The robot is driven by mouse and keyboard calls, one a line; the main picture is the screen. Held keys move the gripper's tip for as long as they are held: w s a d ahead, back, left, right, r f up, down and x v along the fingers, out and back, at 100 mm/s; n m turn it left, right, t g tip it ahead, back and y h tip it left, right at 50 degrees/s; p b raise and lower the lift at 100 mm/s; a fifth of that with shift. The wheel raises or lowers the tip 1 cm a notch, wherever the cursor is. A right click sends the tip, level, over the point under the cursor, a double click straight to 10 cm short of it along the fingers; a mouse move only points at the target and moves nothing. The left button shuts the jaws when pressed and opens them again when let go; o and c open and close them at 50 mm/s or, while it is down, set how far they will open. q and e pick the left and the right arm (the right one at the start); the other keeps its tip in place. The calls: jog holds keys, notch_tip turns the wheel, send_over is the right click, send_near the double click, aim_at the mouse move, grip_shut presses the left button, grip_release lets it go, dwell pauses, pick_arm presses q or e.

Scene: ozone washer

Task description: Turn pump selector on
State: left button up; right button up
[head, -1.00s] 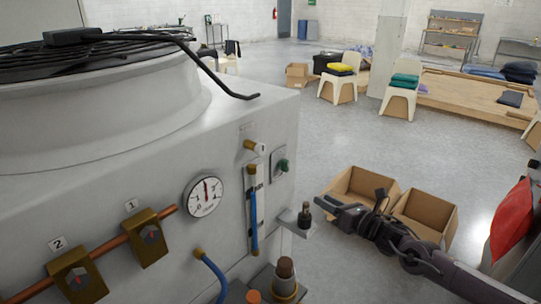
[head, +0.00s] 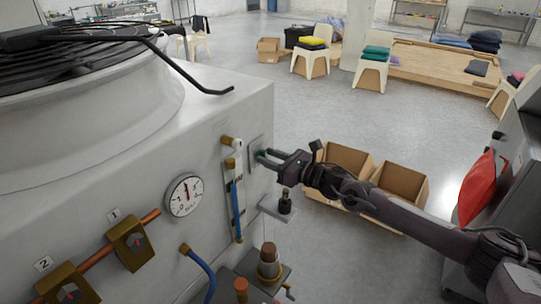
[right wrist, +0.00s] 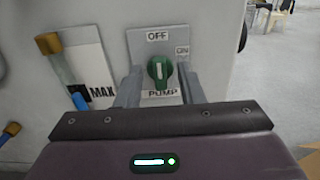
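The pump selector is a green knob (right wrist: 160,72) on a grey plate (right wrist: 158,42) marked OFF at the top, ON at the right and PUMP below. The knob's white mark points up toward OFF. In the head view, the plate (head: 255,146) is on the washer's side face, with the knob mostly hidden by my gripper. My right gripper (head: 264,157) reaches it from the right. In the right wrist view its fingers are open, one on each side of the knob, with gaps visible; I cannot tell whether they touch it. My left gripper is not in view.
A blue sight tube (head: 235,207) and a pressure gauge (head: 184,195) are left of the selector. A small shelf with a black fitting (head: 285,202) sits just below my right gripper. Cardboard boxes (head: 400,185) stand on the floor at the right.

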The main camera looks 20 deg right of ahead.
grip_shut()
dwell(0.3)
